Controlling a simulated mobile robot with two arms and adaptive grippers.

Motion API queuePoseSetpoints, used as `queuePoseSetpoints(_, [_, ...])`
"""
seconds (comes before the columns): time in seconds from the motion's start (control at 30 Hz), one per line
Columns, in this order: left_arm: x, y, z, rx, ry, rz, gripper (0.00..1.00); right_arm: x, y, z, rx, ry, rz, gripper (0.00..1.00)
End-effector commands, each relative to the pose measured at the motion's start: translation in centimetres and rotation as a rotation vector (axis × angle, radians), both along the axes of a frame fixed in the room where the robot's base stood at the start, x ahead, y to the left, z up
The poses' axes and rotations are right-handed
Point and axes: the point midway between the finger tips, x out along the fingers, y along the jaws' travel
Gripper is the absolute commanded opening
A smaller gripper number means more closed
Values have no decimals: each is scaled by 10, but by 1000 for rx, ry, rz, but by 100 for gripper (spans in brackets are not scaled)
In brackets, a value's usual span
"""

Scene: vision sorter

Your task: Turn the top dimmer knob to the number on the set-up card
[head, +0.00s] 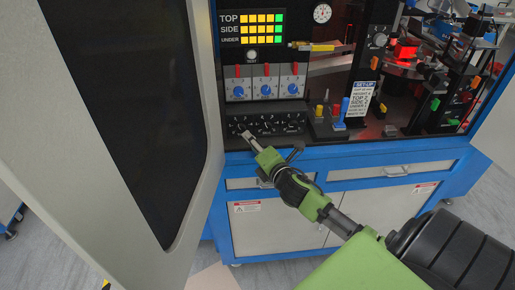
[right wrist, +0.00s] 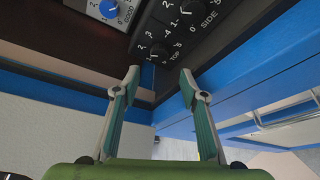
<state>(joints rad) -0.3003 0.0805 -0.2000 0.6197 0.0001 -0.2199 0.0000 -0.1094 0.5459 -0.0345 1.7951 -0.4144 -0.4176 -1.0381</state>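The black dimmer panel (head: 282,124) has a row of knobs with dials at the machine's lower left. The top dimmer knob (right wrist: 159,54), labelled TOP, shows in the right wrist view just beyond my fingertips. The side knob (right wrist: 187,8) is up and right of it. My right gripper (head: 248,135) is at the panel's left end; in the wrist view its fingers (right wrist: 160,76) are apart with nothing between them. Contact with the knob cannot be told. The set-up card (head: 361,100) stands right of the panel; its TOP line seems to read 2, but the print is small. My left gripper is out of view.
Above the dimmers are blue knobs with red levers (head: 265,84) and a lamp display (head: 251,28). Coloured pegs (head: 337,109) stand right of the panel. A large grey door (head: 120,60) stands open at left. A blue frame edge (head: 350,151) runs below the panel.

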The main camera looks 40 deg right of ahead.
Motion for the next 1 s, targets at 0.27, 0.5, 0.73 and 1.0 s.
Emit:
queuePoseSetpoints(0.27, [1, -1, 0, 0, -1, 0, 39, -30, 6, 5, -1, 0, 0, 39])
queuePoseSetpoints(0.5, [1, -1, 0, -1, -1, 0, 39, -32, 6, 6, 0, -1, 0, 39])
queuePoseSetpoints(0.73, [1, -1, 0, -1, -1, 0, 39, -32, 6, 6, 0, -1, 0, 39])
queuePoseSetpoints(1.0, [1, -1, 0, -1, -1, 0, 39, -41, 12, -4, 78, 21, -31, 39])
